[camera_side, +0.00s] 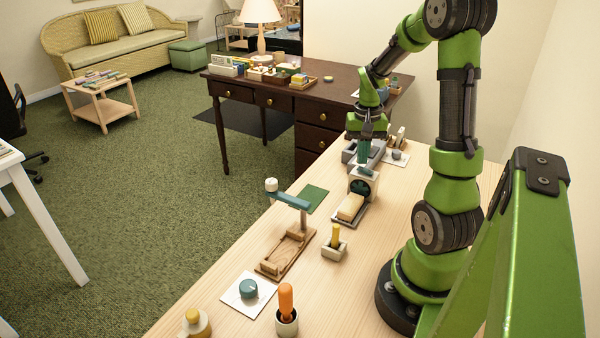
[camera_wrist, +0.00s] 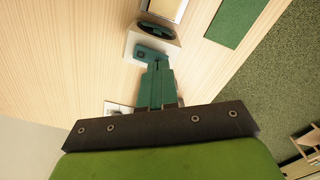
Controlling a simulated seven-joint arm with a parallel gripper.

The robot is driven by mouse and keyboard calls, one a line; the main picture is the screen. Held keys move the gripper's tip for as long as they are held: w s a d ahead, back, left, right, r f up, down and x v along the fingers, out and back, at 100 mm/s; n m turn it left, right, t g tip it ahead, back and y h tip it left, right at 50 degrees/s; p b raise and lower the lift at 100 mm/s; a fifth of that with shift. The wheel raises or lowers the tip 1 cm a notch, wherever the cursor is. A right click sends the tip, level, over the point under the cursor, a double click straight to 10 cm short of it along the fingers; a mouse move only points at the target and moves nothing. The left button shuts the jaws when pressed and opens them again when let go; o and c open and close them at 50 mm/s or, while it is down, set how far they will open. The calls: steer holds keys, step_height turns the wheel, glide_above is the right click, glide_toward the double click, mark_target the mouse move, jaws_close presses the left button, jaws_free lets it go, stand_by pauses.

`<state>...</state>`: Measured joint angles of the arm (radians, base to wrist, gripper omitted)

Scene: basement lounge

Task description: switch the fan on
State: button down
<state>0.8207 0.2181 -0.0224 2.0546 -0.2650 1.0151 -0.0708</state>
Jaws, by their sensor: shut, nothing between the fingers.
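The likely fan is a small pale housing (camera_side: 362,185) with a dark round opening on the light wooden table in the side view. It stands at the far end of a grey base holding a cream block (camera_side: 350,207). In the wrist view the housing (camera_wrist: 134,45) and its dark round opening (camera_wrist: 157,30) lie just beyond the fingertips. My gripper (camera_side: 364,171) points down with its teal fingers together and empty, right over the housing's top. The wrist view shows the fingers (camera_wrist: 155,75) beside a teal piece on the housing. I cannot tell whether they touch it. No switch is clearly readable.
Nearer on the table are a wooden tray with a teal-armed stand (camera_side: 290,200), a yellow-handled holder (camera_side: 334,245), a teal knob (camera_side: 248,288) and an orange-handled holder (camera_side: 286,308). A grey device (camera_side: 350,153) stands behind the gripper. A dark desk (camera_side: 325,85) is beyond.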

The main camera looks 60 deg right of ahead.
mark_target(360, 168)
steer(key=shift+f, duration=0.95)
stand_by(0.3)
steer(key=shift+r, duration=3.55)
steer(key=shift+f, duration=0.15)
steer(key=a+r+n+t+y, duration=0.1)
steer(key=a+r+n+t, duration=0.2)
steer(key=a, duration=1.1)
steer(key=a+r+n+t+y, duration=0.1)
steer(key=a+r+n+t, duration=0.3)
steer(key=a, duration=1.1)
step_height(360, 168, up, 2)
steer(key=shift+a+r+n, duration=0.1)
steer(key=shift+a+n, duration=0.05)
steer(key=shift+n, duration=0.35)
